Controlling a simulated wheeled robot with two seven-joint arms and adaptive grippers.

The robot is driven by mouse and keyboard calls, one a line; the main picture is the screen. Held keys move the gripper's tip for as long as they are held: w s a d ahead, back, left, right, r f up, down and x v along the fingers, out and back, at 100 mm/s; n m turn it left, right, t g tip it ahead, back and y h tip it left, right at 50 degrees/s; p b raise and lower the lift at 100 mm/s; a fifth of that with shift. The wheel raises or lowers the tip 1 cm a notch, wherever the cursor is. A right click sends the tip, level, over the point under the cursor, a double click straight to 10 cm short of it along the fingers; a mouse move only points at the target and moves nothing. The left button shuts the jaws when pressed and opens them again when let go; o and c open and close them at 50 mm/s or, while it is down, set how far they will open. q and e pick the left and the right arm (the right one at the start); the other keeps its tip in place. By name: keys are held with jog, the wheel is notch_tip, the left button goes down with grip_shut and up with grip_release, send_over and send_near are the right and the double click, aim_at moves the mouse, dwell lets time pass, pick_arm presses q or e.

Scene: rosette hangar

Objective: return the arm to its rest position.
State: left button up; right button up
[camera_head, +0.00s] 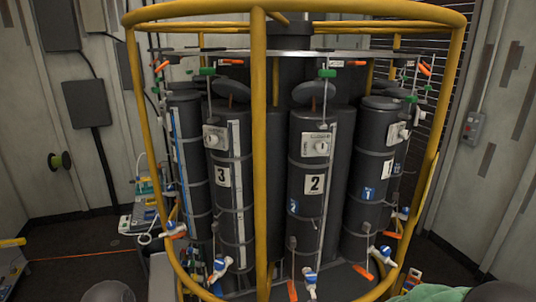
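Neither of my grippers shows in the head view. A grey rounded shape (108,291) at the bottom edge left of centre may be part of my own body; I cannot tell. The rosette stands in the middle, with dark grey cylinders marked 3 (222,177), 2 (314,184) and 1 (369,193). A yellow tubular frame (259,130) surrounds it. Blue-and-white valves (309,279) sit low on the rosette, some with orange handles. No gripper is seen touching the rosette.
Grey panelled walls (500,150) stand on both sides. White equipment (140,220) stands left of the frame. Dark floor (80,262) is open at the lower left.

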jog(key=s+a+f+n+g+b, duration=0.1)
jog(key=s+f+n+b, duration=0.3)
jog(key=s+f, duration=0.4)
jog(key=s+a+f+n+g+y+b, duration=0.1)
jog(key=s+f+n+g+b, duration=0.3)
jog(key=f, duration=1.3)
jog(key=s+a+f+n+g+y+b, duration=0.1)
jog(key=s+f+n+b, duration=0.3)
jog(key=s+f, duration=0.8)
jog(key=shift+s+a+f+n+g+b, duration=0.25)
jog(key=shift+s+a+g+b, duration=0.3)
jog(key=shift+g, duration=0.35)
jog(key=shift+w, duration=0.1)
